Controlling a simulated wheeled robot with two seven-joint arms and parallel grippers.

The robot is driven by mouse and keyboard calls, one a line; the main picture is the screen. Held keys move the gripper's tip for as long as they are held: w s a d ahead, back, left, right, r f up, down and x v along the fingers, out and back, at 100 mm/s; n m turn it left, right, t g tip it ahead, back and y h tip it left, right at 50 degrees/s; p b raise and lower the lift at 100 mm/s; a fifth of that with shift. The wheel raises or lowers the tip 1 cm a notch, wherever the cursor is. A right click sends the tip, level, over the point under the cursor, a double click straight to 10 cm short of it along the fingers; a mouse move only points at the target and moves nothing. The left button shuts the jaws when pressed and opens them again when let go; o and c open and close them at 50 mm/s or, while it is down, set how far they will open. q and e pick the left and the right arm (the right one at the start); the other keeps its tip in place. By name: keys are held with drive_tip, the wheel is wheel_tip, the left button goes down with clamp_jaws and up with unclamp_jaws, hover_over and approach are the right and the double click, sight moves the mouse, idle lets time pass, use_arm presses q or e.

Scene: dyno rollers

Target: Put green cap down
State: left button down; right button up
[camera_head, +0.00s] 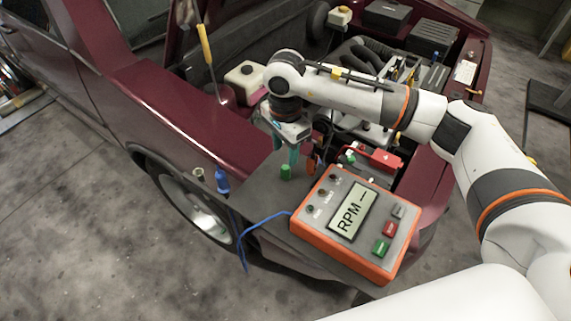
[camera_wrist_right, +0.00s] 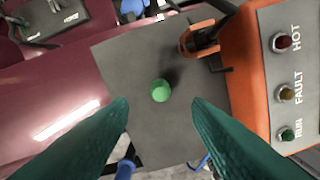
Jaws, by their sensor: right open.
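The small green cap (camera_head: 286,172) stands on the dark grey mat (camera_head: 262,190) laid over the car's fender, left of the RPM meter. My right gripper (camera_head: 287,152) is above it with its teal fingers pointing down. In the right wrist view the green cap (camera_wrist_right: 160,91) rests on the grey mat (camera_wrist_right: 125,70). The open teal fingers (camera_wrist_right: 160,108) lie to either side of it, with clear gaps and nothing held. My left gripper is not in view.
The orange RPM meter (camera_head: 352,222) stands close right of the cap. An orange clamp (camera_wrist_right: 199,40) lies beside the meter. A blue-handled item (camera_head: 221,182) is at the mat's left edge, and a blue cable (camera_head: 262,222) hangs there. The open engine bay is behind.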

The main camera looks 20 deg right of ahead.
sight(285, 167)
wheel_tip(285, 167, up, 6)
drive_tip(key=shift+f+b, duration=0.2)
drive_tip(key=shift+b, duration=0.35)
